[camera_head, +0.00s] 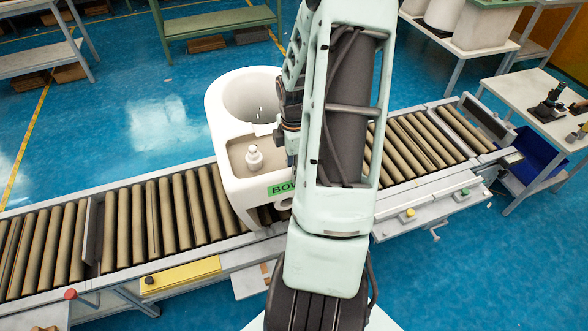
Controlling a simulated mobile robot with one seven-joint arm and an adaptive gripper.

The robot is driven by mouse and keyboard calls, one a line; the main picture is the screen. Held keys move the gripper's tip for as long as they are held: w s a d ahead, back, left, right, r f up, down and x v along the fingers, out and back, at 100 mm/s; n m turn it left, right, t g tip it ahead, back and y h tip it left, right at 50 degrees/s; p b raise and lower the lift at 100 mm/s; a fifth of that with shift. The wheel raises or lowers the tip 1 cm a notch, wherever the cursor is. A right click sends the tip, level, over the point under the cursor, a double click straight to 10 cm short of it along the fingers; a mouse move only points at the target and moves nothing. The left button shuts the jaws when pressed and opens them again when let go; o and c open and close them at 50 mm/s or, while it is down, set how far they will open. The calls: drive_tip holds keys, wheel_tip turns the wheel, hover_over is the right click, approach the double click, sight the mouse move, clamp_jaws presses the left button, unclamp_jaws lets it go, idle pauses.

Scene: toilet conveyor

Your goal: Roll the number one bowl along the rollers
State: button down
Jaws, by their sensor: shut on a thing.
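The white toilet bowl (228,184) stands upright on the roller conveyor (170,212), left of my arm. It has a round opening at the back and a flat tan recess with a white knob-like fitting (254,157). A green label (283,188) on its front reads "BOW"; the rest, including any number, is hidden behind my arm. My gripper (283,134) is at the bowl's right side, mostly covered by my arm. It is shut on the bowl, though the fingertips are hard to make out.
Bare rollers run left of the bowl and right of my arm (415,140). A dark divider plate (94,235) crosses the left rollers. A yellow box (180,276) and a red knob (70,294) sit on the front edge. A grey end stop (485,115) and blue bin (535,160) are at right.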

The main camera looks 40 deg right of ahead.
drive_tip(key=shift+s+d+r+p, duration=0.1)
drive_tip(key=shift+s+d+p, duration=0.05)
drive_tip(key=shift+d+p, duration=0.15)
drive_tip(key=shift+s+d+r+p, duration=0.1)
drive_tip(key=shift+s+d+p, duration=0.05)
drive_tip(key=shift+d, duration=0.25)
drive_tip(key=shift+s+d+f, duration=0.2)
drive_tip(key=shift+d, duration=0.35)
drive_tip(key=c, duration=1.7)
unclamp_jaws()
drive_tip(key=shift+a, duration=0.2)
drive_tip(key=shift+w+r, duration=0.1)
wheel_tip(320, 180, up, 12)
drive_tip(key=shift+f, duration=0.1)
drive_tip(key=s+a+r+p, duration=0.1)
drive_tip(key=s+a, duration=0.1)
drive_tip(key=s, duration=0.3)
drive_tip(key=s+a+r+p, duration=0.1)
drive_tip(key=s+a+p, duration=0.1)
drive_tip(key=s, duration=0.4)
drive_tip(key=s+a+r+p, duration=0.1)
drive_tip(key=s+a, duration=0.2)
drive_tip(key=s, duration=0.2)
drive_tip(key=shift+s+p, duration=0.35)
drive_tip(key=shift+s, duration=0.05)
